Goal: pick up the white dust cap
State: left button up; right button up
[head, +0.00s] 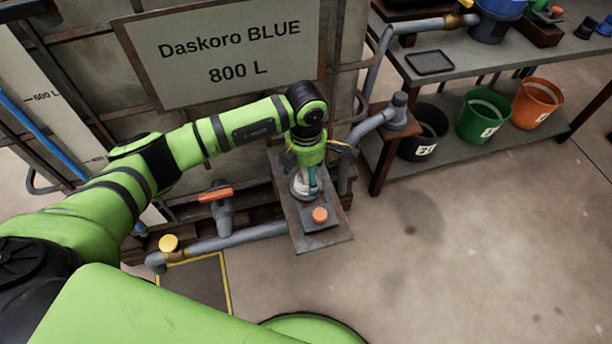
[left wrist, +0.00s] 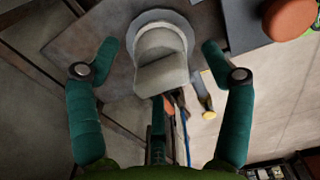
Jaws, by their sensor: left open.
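The white dust cap (left wrist: 162,62) is a pale, rounded piece with a flat flap, sitting at a grey round flange (left wrist: 148,17) in the left wrist view. In the head view its pale shape (head: 299,186) shows partly under my left gripper (head: 308,182), above a metal plate (head: 328,239). In the left wrist view the teal fingers of my left gripper (left wrist: 158,52) are spread, one on each side of the cap, with gaps showing. The gripper is open and holds nothing. My right gripper is not in view.
An orange button (head: 319,214) is on the plate close to the cap. The tank with the Daskoro BLUE sign (head: 229,52) stands behind my arm. Grey pipes (head: 238,240) run low on the left. A bench (head: 455,65) with buckets is at right; the floor in front is clear.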

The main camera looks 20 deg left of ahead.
pick_arm(q)
jog(key=shift+f, duration=0.45)
jog(key=shift+c, duration=0.4)
jog(key=c, duration=1.1)
jog(key=shift+r, duration=0.1)
jog(key=shift+c, duration=0.2)
